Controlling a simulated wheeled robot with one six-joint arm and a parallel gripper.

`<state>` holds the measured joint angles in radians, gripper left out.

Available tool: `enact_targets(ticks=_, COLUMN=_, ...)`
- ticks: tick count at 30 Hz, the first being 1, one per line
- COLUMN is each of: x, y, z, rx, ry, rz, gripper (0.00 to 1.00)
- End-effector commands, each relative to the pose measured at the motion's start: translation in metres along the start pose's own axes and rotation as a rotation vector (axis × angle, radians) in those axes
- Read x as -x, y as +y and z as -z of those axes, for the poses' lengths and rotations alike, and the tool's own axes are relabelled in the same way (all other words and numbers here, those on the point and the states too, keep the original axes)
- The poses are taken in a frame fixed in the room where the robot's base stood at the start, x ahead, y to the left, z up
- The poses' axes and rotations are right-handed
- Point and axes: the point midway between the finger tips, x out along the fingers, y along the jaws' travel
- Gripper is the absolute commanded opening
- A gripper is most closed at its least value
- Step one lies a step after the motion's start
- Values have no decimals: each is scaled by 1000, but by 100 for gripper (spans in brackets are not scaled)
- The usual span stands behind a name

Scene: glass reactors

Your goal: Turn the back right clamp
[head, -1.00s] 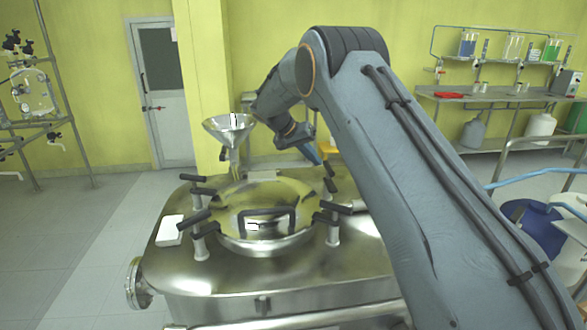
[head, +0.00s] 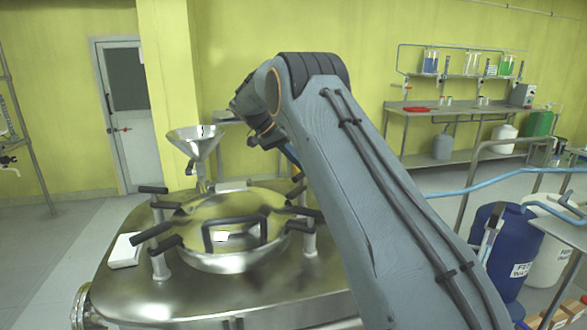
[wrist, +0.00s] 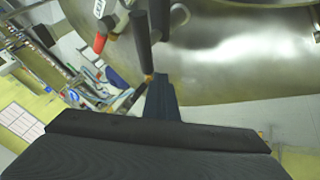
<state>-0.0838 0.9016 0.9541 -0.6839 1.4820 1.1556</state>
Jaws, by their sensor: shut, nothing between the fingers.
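The steel reactor lid (head: 235,262) has a black bar handle and black-handled clamps around its rim. The back right clamp (head: 297,190) is partly hidden behind my arm in the head view. In the wrist view, dark clamp rods (wrist: 142,38) stand just beyond my fingertips, against the shiny steel. My gripper (wrist: 160,95) is shut and empty, its tip close to these rods; I cannot tell whether it touches them.
A steel funnel (head: 195,145) stands behind the lid. The front right clamp (head: 308,230) and the left clamps (head: 155,242) rise from the vessel top. A white box (head: 125,250) lies at its left. A blue barrel (head: 500,250) stands on the right.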

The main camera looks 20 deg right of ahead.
Motion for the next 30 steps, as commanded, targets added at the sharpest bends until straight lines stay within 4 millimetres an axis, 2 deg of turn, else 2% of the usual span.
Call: enact_targets(ticks=30, x=-7, y=6, z=5, rx=-1, ry=-1, rz=-1, gripper=0)
